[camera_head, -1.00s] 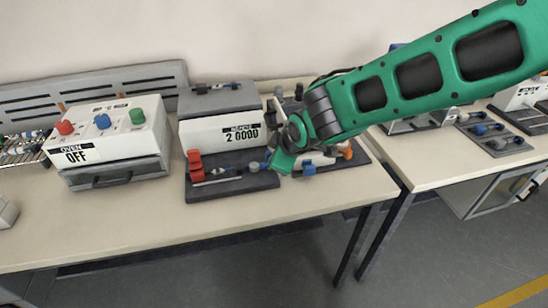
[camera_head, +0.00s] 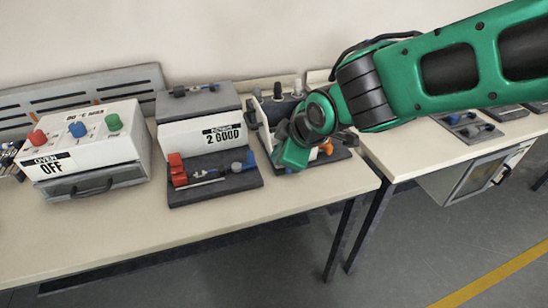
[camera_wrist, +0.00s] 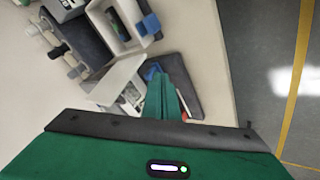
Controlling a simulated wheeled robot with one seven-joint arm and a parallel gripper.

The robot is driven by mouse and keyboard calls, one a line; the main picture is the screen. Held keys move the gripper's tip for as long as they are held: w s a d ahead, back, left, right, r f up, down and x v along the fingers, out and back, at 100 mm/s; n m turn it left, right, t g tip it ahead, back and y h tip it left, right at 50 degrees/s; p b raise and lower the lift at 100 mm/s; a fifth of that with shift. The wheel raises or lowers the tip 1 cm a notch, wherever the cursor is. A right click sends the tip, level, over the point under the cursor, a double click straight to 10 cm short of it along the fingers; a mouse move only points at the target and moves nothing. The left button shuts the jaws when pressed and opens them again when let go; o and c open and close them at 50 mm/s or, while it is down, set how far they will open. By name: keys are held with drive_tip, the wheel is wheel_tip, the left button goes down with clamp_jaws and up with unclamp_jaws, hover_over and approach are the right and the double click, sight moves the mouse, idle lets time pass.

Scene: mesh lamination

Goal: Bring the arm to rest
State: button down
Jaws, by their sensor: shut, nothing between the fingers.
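My gripper shows in the wrist view (camera_wrist: 165,98) as two green fingers lying together with nothing between them. In the head view my green arm reaches in from the right, and its end (camera_head: 290,152) hangs over the station right of the balance. The arm hides much of that station. In the wrist view the fingers sit over a dark base plate (camera_wrist: 182,85) with blue and white parts close by. I cannot tell whether the fingers touch any of them.
The oven (camera_head: 88,155), marked OFF, stands left on the beige table (camera_head: 150,228). A second table (camera_head: 400,165) stands right across a gap. The front table strip is clear.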

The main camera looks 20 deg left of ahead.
drive_tip(key=shift+d+r, duration=0.3)
drive_tip(key=w+d+m+h, duration=0.15)
drive_tip(key=d+m, duration=0.25)
drive_tip(key=d, duration=0.8)
drive_tip(key=w+d+r+m+h, duration=0.15)
drive_tip(key=d+m, duration=0.25)
drive_tip(key=d, duration=0.9)
drive_tip(key=w+d+m+h, duration=0.1)
drive_tip(key=d+m+h, duration=0.25)
drive_tip(key=d, duration=0.85)
drive_tip(key=s+d+m+g, duration=0.2)
drive_tip(key=s+d+m, duration=0.6)
drive_tip(key=d, duration=0.6)
drive_tip(key=s+d+f+m+g, duration=0.1)
drive_tip(key=s+d+m, duration=0.5)
drive_tip(key=s, duration=0.9)
drive_tip(key=shift+s+d+g+y, duration=0.15)
drive_tip(key=shift+s+g+y, duration=0.25)
drive_tip(key=shift+g, duration=0.4)
drive_tip(key=shift+w+f, duration=0.1)
drive_tip(key=shift+w, duration=0.05)
